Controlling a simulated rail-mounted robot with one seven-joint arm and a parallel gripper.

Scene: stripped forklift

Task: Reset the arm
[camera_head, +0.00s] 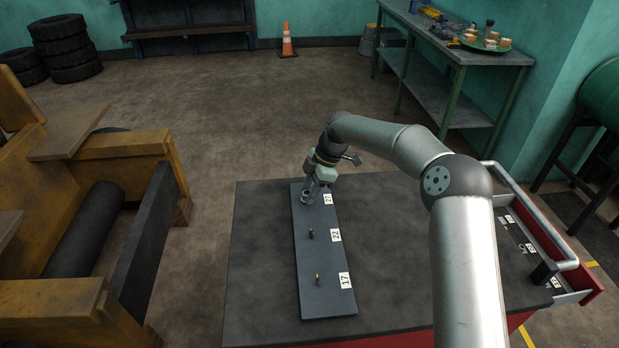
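My arm reaches in from the lower right and bends down over the cart top. My gripper (314,192) is at the far end of a dark board (322,262), beside the label 27 (328,199). It is low over the board, close to a ring-shaped grey part (307,199) there. The view is too small to tell whether the fingers are open or shut, or whether they touch that part. Small upright pins stand on the board beside the label 22 (335,235) and the label 17 (345,280).
The board lies on a dark cart top (262,250) with free room on both sides. An open drawer (540,245) with a rail is at the right. A yellow forklift (110,150) stands at the left. A workbench (450,45) with parts stands at the back right.

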